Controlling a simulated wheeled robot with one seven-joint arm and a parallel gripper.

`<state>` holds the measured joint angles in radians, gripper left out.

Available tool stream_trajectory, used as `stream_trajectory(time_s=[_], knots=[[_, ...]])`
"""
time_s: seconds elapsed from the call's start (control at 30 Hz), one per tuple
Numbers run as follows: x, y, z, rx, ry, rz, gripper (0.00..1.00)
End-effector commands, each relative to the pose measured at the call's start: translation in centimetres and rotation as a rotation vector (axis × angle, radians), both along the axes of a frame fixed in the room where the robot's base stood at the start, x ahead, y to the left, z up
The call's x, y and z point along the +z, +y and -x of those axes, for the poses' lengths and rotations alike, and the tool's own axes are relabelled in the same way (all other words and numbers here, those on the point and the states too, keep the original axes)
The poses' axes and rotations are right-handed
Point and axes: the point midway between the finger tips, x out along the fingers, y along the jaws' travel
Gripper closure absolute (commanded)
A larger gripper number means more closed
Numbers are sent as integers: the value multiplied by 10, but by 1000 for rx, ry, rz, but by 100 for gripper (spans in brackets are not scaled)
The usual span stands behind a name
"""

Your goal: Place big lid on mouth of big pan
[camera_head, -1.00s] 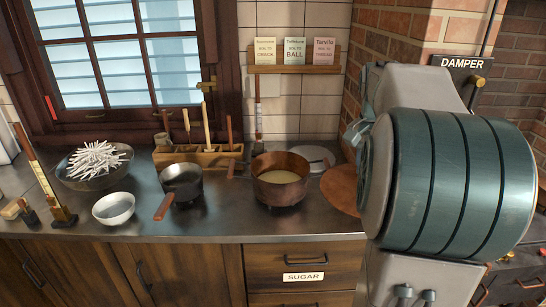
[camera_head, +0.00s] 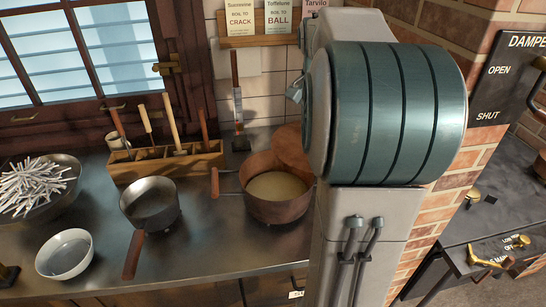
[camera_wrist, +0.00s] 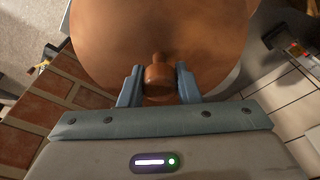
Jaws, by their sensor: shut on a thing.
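The big lid is a round copper-brown disc (camera_wrist: 110,35) that fills the top of the wrist view. My gripper (camera_wrist: 158,78) is shut on the lid's knob. In the head view, a copper edge that looks like this lid (camera_head: 293,148) shows just behind and right of the big pan, partly hidden; I cannot tell whether it touches the pan. The big pan (camera_head: 262,208) is copper, stands upright on the counter, and has a handle to the left. Its mouth is uncovered and pale contents show inside. My gripper is hidden in the head view.
A small dark pan (camera_head: 150,204), a white bowl (camera_head: 65,255) and a bowl of white sticks (camera_head: 40,190) stand left on the counter (camera_head: 205,245). A wooden tool rack (camera_head: 165,165) is behind. A brick wall (camera_head: 440,205) lies right. The area right of the big pan is blocked from sight.

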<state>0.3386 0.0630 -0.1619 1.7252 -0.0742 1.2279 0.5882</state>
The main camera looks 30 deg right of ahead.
Motion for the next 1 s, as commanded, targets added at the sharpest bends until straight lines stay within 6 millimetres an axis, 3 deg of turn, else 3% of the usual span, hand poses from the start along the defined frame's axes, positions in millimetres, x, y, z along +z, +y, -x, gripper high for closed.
stream_trajectory(time_s=[0.2, 0.4, 0.57, 0.8, 1.0], knots=[[-30, 46, -24, 6, 3, 1, 100], [-50, 75, -40, 3, 2, 0, 100], [-59, 83, -44, 2, 1, 1, 100], [-91, 83, -44, 3, 3, 0, 100], [-96, 83, -44, 2, -1, 1, 100]])
